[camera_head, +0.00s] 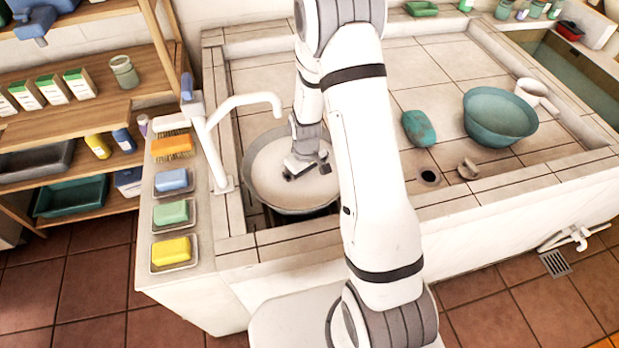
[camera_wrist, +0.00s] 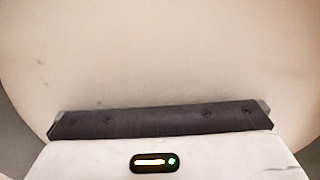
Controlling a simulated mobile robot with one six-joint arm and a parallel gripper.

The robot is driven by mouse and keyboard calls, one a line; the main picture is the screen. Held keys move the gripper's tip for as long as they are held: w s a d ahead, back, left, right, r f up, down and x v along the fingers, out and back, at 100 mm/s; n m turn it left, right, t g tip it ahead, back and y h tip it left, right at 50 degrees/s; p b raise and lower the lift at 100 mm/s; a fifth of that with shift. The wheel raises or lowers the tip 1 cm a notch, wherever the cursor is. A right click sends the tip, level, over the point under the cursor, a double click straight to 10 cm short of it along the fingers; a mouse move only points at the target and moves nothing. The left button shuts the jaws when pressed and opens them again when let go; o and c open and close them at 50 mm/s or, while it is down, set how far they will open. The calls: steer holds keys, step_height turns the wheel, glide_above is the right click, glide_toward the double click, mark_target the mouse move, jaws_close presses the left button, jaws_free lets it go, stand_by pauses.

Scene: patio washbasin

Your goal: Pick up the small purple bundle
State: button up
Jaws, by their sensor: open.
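I cannot make out a small purple bundle in either view. In the head view my gripper (camera_head: 306,171) is inside the round pale basin (camera_head: 262,196), low over its bowl. My gripper is open, and I see nothing between its fingers. The wrist view shows the dark bar across my gripper (camera_wrist: 160,118) in front of a plain pale surface, with no object on it. My arm hides part of the basin's right side and the tiles behind it.
A white tap (camera_head: 215,130) stands left of the basin. Soap-like blocks in trays, including a yellow one (camera_head: 171,251), line the left ledge. A teal bowl (camera_head: 500,118), a white mug (camera_head: 531,92) and a teal oval item (camera_head: 418,128) stand on the tiled top at right.

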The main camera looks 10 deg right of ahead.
steer(key=c, duration=1.3)
steer(key=shift+r, duration=0.15)
